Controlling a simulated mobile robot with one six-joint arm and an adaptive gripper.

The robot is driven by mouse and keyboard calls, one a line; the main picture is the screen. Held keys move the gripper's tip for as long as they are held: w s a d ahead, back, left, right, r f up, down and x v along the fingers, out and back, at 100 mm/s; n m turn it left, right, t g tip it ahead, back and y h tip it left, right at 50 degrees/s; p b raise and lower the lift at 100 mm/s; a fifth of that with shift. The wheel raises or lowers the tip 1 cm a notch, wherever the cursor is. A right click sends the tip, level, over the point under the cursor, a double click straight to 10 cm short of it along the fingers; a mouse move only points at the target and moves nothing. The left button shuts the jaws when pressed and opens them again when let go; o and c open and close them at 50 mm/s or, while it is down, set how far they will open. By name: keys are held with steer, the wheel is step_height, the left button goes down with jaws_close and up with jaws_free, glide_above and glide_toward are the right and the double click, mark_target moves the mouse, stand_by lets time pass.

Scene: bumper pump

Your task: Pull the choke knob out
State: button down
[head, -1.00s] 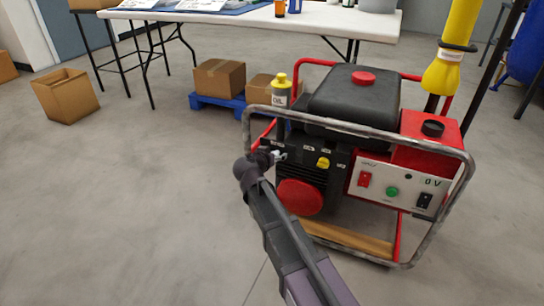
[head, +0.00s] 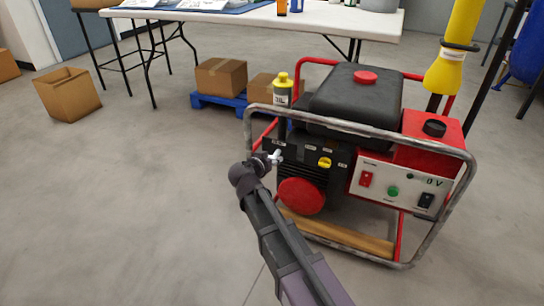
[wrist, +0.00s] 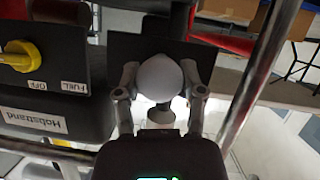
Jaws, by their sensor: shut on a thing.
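The choke knob (wrist: 160,76) shows in the wrist view as a pale rounded head in front of a dark panel. The two grey fingers of my gripper (wrist: 160,90) are closed on it from left and right. In the head view, my gripper (head: 274,157) is at the left end of the black control panel on the generator (head: 350,100). The knob is too small to make out there. How far it stands out from the panel I cannot tell.
A yellow fuel knob (wrist: 22,56) is left of my gripper in the wrist view. The generator's metal tube frame (head: 462,215) surrounds the machine. A yellow-capped oil bottle (head: 282,92) stands behind the panel.

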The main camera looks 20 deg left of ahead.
steer(key=shift+s, duration=0.1)
steer(key=shift+c, duration=0.9)
jaws_free()
steer(key=shift+s, duration=0.1)
